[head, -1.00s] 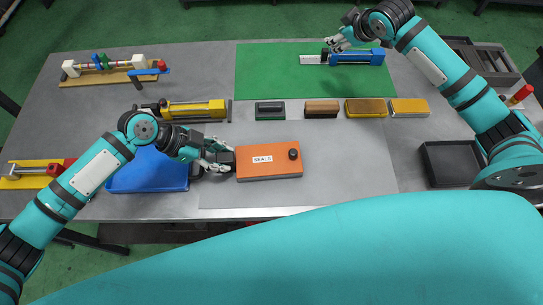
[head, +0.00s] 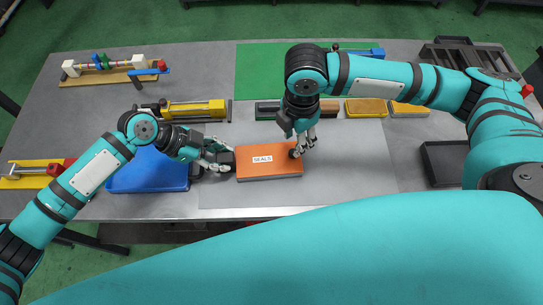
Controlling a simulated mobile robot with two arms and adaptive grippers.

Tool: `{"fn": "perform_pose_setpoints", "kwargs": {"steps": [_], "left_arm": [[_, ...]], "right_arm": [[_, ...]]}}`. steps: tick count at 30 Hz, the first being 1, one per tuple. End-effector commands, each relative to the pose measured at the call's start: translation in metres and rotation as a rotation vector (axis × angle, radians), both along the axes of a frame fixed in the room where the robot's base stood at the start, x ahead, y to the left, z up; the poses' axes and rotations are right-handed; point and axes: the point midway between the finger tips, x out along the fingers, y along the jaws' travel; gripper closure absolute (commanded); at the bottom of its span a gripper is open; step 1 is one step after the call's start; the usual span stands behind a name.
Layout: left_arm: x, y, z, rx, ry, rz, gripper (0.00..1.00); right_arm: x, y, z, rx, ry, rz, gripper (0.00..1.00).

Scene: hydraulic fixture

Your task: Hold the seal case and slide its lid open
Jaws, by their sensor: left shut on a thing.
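The seal case (head: 268,177) is an orange box labelled "SEALS", lying flat on the grey table near its front edge. Its lid (head: 255,151) is on top, with a dark round knob near the right end, now mostly covered by my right gripper. My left gripper (head: 229,162) is shut on the case's left end. My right gripper (head: 298,150) points down at the knob from above. Its fingers are around or beside the knob; I cannot tell whether they touch or grip it.
A blue tray (head: 150,184) lies left of the case. Yellow and brown blocks (head: 365,107) stand in a row behind, near a green mat (head: 260,68). A dark open tray (head: 443,162) is at the right.

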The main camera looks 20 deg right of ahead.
Motion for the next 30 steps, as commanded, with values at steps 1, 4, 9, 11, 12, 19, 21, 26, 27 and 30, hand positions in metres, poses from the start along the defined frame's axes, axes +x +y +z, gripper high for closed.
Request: {"fn": "perform_pose_setpoints", "kwargs": {"steps": [1,4,9,11,12,19,21,26,27,30], "left_arm": [[0.000,0.000,0.000,0.001,0.001,-0.001,1.00],[0.000,0.000,0.000,0.000,0.001,-0.001,1.00],[0.000,0.000,0.000,0.001,0.001,-0.001,1.00],[0.000,0.000,0.000,0.001,0.001,-0.001,1.00],[0.000,0.000,0.000,0.000,0.001,-0.001,1.00],[0.000,0.000,0.000,0.000,0.001,-0.001,1.00],[0.000,0.000,0.000,0.000,0.001,-0.001,1.00],[0.000,0.000,0.000,0.000,0.001,-0.001,1.00],[0.000,0.000,0.000,0.000,0.001,-0.001,1.00],[0.000,0.000,0.000,0.000,0.001,-0.001,1.00]], "right_arm": [[0.000,0.000,-0.006,0.000,0.003,-0.002,0.63],[-0.001,0.000,-0.020,0.001,0.003,-0.003,0.63],[0.000,0.000,-0.041,0.002,0.003,-0.004,0.63],[0.000,0.000,-0.047,0.002,0.002,-0.004,0.63],[0.000,0.001,-0.050,0.003,0.001,-0.005,0.63],[0.000,0.000,-0.061,0.003,-0.001,-0.005,0.63],[0.001,0.000,-0.062,0.003,-0.001,-0.005,0.63],[0.001,0.000,-0.061,0.003,-0.002,-0.005,0.63],[0.001,0.000,-0.061,0.003,-0.002,-0.005,0.65],[0.001,0.000,-0.061,0.003,-0.002,-0.005,0.78]]}}
